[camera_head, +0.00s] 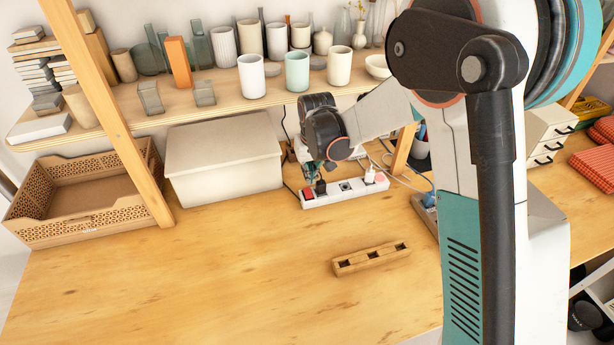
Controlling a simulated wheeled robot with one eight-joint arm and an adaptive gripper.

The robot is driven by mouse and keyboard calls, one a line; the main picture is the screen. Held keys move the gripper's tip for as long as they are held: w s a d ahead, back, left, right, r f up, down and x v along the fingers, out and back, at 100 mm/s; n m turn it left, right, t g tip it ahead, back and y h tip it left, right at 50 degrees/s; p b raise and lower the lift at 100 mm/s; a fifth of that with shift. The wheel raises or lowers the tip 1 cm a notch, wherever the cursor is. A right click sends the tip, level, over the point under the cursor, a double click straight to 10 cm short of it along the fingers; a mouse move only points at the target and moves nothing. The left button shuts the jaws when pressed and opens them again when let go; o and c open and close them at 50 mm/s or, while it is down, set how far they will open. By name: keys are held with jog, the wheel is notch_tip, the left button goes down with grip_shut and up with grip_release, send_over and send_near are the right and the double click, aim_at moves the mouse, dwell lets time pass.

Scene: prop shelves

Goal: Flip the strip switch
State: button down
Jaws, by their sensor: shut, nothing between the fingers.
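A white power strip (345,189) lies at the back of the wooden table, below the shelf. Its red switch (308,194) is at the strip's left end. Several plugs sit in the strip, a black one (321,186) near the switch and a pale one (370,175) toward the right. My gripper (311,178) points down just above the strip's left end, close to the switch. It is shut and holds nothing. The fingertips are small and partly hidden by the wrist, and I cannot tell whether they touch the switch.
A lidded beige box (225,165) stands left of the strip, and a perforated wooden crate (60,212) is farther left. A wooden block with square holes (371,259) lies in front. A shelf (215,105) with cups hangs above. Cables run behind; the front-left table is clear.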

notch_tip(320, 180, up, 6)
jog(key=s+p, duration=0.1)
jog(key=s, duration=0.2)
jog(key=shift+d+f, duration=0.15)
jog(key=shift+d, duration=0.25)
